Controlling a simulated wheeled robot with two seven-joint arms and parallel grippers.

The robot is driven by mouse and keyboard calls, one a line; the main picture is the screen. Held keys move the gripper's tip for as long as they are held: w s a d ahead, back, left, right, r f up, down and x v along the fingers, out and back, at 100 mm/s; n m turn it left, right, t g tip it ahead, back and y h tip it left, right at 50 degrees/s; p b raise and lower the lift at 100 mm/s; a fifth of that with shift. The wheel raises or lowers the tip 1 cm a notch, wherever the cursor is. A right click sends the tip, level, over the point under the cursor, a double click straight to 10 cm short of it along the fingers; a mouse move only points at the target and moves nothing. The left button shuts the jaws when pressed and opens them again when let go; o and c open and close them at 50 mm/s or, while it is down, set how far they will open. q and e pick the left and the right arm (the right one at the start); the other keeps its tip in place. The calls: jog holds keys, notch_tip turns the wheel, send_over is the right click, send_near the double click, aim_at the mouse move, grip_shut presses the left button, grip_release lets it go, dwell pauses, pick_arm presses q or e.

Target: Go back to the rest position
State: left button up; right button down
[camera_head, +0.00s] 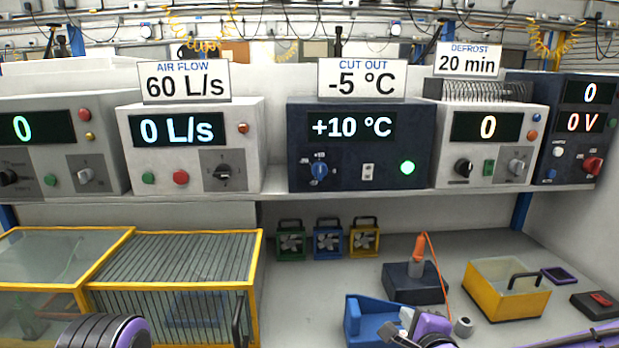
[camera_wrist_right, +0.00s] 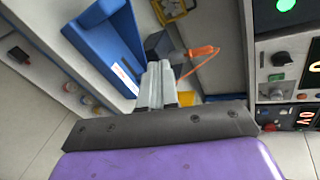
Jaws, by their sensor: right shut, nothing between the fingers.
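My right gripper (camera_head: 402,335) shows at the bottom of the head view, low in front of the blue open bin (camera_head: 373,318). In the right wrist view its grey fingers (camera_wrist_right: 158,70) are together with nothing between them. The blue bin (camera_wrist_right: 103,40) lies to the left of the fingers there. The orange-handled tool (camera_wrist_right: 203,52) and its dark block (camera_wrist_right: 160,43) lie past the fingertips. A dark ribbed link with a purple ring, part of my left arm, shows at the lower left of the head view. My left gripper is not in view.
A yellow-framed glass case (camera_head: 255,290) stands at the left. A yellow bin (camera_head: 508,295) and a dark block (camera_head: 415,285) with an orange-handled tool (camera_head: 417,252) stand at the right. Three small fans (camera_head: 328,240) are at the back. A shelf (camera_head: 280,190) of instruments, reading +10 °C and 0 L/s, runs above.

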jog(key=s+d+f+n+g+h, duration=0.1)
jog(key=s+f+n+g, duration=0.2)
jog(key=f, duration=0.4)
jog(key=s+d+f+n+g, duration=0.1)
jog(key=s+d+f+n, duration=0.15)
jog(key=s+f, duration=0.35)
jog(key=s+d+f+n+g+h, duration=0.1)
jog(key=s+f+n+g, duration=0.2)
jog(key=f, duration=0.5)
jog(key=s+d+f+n+g, duration=0.1)
jog(key=s+d+f+n, duration=0.1)
jog(key=s+f, duration=0.3)
jog(key=s+d+f+n+g+h, duration=0.1)
jog(key=s+f, duration=0.5)
jog(key=s, duration=0.8)
jog(key=d+n+g, duration=0.1)
jog(key=d+n, duration=0.1)
jog(key=n, duration=0.1)
jog(key=shift+s+d+g, duration=0.25)
jog(key=shift+s+g, duration=0.05)
